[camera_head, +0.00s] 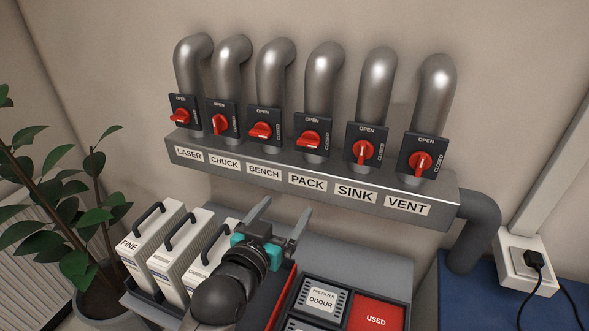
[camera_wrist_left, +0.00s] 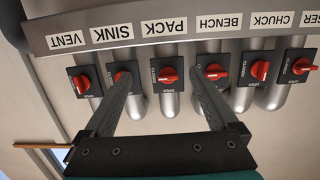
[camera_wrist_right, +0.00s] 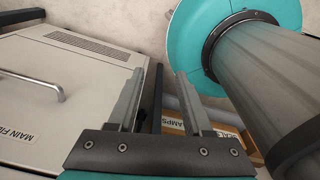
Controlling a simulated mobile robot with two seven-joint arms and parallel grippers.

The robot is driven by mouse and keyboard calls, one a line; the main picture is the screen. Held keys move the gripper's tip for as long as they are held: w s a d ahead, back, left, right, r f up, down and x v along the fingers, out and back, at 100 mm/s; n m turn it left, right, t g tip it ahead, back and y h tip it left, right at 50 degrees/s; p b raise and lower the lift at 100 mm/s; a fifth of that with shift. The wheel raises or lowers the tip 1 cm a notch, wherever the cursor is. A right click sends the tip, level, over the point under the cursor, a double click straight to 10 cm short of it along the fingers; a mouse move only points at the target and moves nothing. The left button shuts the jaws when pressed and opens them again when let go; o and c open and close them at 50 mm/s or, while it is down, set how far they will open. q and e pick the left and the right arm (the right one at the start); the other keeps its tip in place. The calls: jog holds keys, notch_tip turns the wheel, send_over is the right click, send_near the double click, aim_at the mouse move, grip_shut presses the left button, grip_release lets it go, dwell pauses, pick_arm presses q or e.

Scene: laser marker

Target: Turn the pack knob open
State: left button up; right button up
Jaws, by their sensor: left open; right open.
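The pack knob (camera_head: 308,139) is a red handle on a dark plate marked OPEN and CLOSED, above the PACK label (camera_head: 307,183). Its handle lies roughly sideways in the head view. In the left wrist view, which shows the panel upside down, the knob (camera_wrist_left: 167,76) appears between my fingers. My left gripper (camera_head: 284,210) is open and empty, below and in front of the manifold, apart from the knob. My right gripper (camera_wrist_right: 160,79) is open and empty, away from the knobs; it is not visible in the head view.
The laser (camera_head: 181,117), chuck (camera_head: 219,124), bench (camera_head: 262,130), sink (camera_head: 362,151) and vent (camera_head: 420,162) knobs sit close beside it. Below are handled filter boxes (camera_head: 152,237) and a red USED bin (camera_head: 376,316). In the right wrist view, a cabinet (camera_wrist_right: 70,90) and large duct (camera_wrist_right: 270,85) flank the gripper.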

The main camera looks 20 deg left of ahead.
pick_arm(q)
notch_tip(320, 180, up, 5)
jog(key=a+t, duration=0.1)
jog(key=t, duration=0.1)
send_near(307, 143)
jog(key=w, duration=0.8)
jog(key=shift+w+d+r, duration=0.1)
jog(key=shift+d, duration=0.1)
jog(key=shift+w, duration=0.55)
pick_arm(e)
jog(key=shift+w+a+f, duration=0.1)
jog(key=shift+w+a, duration=0.35)
jog(key=shift+a, duration=0.05)
pick_arm(q)
jog(key=c, duration=1.4)
jog(key=shift+o, duration=0.2)
